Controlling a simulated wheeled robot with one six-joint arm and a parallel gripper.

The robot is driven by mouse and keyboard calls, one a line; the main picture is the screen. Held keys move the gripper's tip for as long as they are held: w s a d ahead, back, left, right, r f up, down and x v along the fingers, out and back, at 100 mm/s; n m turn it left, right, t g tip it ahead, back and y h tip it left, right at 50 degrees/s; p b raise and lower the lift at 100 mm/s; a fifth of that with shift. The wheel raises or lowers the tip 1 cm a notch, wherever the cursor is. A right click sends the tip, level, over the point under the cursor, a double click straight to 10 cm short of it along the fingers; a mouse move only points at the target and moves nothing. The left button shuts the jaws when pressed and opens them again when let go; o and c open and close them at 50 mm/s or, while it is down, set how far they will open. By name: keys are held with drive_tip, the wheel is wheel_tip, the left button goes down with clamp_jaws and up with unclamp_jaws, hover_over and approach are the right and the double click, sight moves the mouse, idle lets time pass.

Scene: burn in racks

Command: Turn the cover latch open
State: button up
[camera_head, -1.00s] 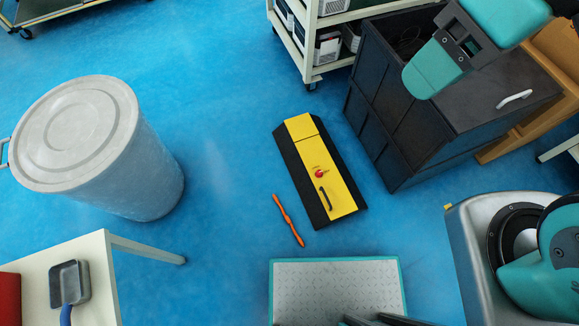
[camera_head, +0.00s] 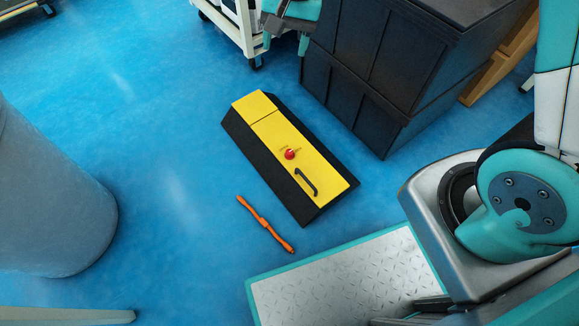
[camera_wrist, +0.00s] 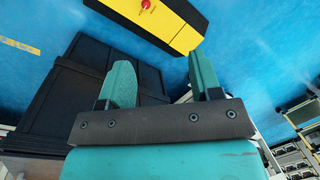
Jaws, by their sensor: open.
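The cover latch is a small red knob (camera_head: 290,154) on top of a yellow cover (camera_head: 315,178), beside a black handle (camera_head: 307,182). The cover is part of a low yellow and black floor unit (camera_head: 240,132). In the wrist view the red knob (camera_wrist: 146,4) shows at the top edge on the yellow cover (camera_wrist: 180,18). My gripper (camera_wrist: 163,75) is open and empty, its two teal fingers apart and pointing towards the unit, not touching it. In the head view my gripper (camera_head: 285,35) is partly cut off at the top, beside the dark cabinet.
A dark cabinet (camera_head: 375,75) stands just behind and right of the floor unit. An orange tool (camera_head: 265,224) lies on the floor in front. A grey bin (camera_head: 45,200) is at the left, a white shelf cart (camera_head: 235,30) at the back.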

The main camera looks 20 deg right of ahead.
sight(289, 152)
drive_tip(key=w+d+f+m+b, duration=0.1)
drive_tip(key=w+f+m+b, duration=0.1)
drive_tip(key=f+b, duration=0.7)
drive_tip(key=w+d+f+m+h+b, duration=0.1)
drive_tip(key=f+b, duration=0.8)
drive_tip(key=f, duration=1.7)
drive_tip(key=w+d+f+m+b, duration=0.1)
drive_tip(key=w+f+m+b, duration=0.2)
drive_tip(key=f+b, duration=0.7)
drive_tip(key=shift+w+d+f+m+h, duration=0.15)
drive_tip(key=shift+w+f, duration=0.15)
drive_tip(key=shift+f, duration=1.05)
drive_tip(key=shift+w+a+f+m+h, duration=0.1)
drive_tip(key=shift+w+f, duration=0.25)
drive_tip(key=shift+f, duration=0.95)
drive_tip(key=shift+w+d+f+m+h, duration=0.15)
drive_tip(key=shift+w+f, duration=0.15)
drive_tip(key=shift+f, duration=1.05)
drive_tip(key=c, duration=0.9)
